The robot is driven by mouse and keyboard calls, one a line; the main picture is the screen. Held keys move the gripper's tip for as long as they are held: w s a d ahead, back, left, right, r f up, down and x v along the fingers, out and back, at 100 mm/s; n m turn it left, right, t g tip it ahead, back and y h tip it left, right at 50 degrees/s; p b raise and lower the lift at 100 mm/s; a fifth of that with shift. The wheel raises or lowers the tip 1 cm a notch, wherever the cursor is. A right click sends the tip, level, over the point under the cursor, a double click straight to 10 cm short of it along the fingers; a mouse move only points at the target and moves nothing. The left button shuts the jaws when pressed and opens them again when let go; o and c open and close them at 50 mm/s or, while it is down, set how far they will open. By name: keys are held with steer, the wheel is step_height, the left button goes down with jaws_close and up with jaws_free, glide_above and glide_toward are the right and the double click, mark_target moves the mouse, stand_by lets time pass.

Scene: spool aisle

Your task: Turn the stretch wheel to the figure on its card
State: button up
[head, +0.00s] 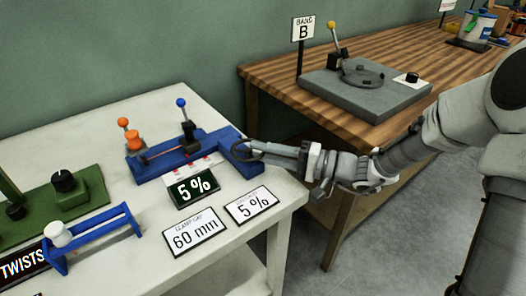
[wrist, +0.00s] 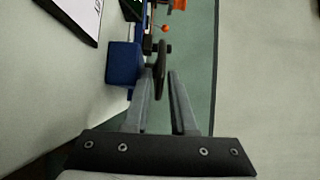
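The stretch wheel (wrist: 160,56) is dark and sits at the right end of the blue stretch device (head: 168,154); the head view shows it partly, by my gripper's tip. My gripper (wrist: 161,74) is open, with one finger on each side of the wheel's near rim. A gap shows between the wheel and the right finger; I cannot tell whether the left finger touches it. The display (head: 194,188) in front of the device reads 5 %. The white card (head: 252,205) on the table also reads 5 %; its small heading is hard to read.
Another card (head: 195,232) reads CLAMP GAP 60 mm. A blue frame with a white knob (head: 60,234) and a green device (head: 70,194) stand at the left of the white table (head: 135,107). A wooden bench (head: 272,76) marked B is behind my arm.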

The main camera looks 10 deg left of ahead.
steer(key=shift+d, duration=0.1)
steer(key=s+d+p, duration=0.1)
steer(key=d+p, duration=0.2)
steer(key=d, duration=1.4)
steer(key=shift+s, duration=0.35)
